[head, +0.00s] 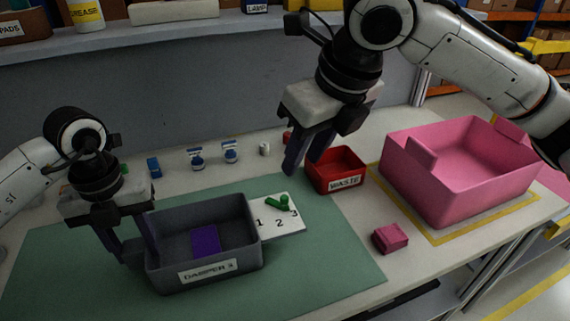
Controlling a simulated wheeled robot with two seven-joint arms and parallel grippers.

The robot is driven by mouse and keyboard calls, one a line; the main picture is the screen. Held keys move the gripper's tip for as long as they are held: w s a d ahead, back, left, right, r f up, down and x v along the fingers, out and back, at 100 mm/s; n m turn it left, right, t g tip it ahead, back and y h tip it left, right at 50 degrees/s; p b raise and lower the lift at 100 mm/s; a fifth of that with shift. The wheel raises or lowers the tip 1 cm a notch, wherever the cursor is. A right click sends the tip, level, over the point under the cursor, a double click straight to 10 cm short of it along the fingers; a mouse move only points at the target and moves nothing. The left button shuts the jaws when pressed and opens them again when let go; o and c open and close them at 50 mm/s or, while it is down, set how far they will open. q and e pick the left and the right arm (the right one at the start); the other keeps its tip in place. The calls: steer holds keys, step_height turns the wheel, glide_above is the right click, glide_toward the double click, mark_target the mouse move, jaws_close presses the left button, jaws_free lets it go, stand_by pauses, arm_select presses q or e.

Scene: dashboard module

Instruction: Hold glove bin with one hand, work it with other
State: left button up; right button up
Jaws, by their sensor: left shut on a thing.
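The only grey open bin (205,267) sits on the green mat and carries a front label that seems to read "DAMPER" and a character I cannot read surely. I take it to be the glove bin. A purple flat piece (205,240) lies inside it. My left gripper (142,247) is shut on the bin's left wall, one finger outside and one inside. My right gripper (302,164) hangs above the table behind the mat, empty, with a gap between its fingers. A white card (279,222) marked 1, 2, 3 lies beside the bin, with a small green part (279,202) on it.
A red bin labelled WASTE (336,182) stands close below my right gripper. A large pink bin (440,190) stands at the right inside yellow tape. A small pink block (390,238) lies in front. Small blue-and-white items (197,159) line the back. The mat's (330,260) right front is clear.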

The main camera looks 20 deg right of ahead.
stand_by(0.3)
arm_select(q)
steer(key=o, duration=1.5)
steer(key=shift+r, duration=0.1)
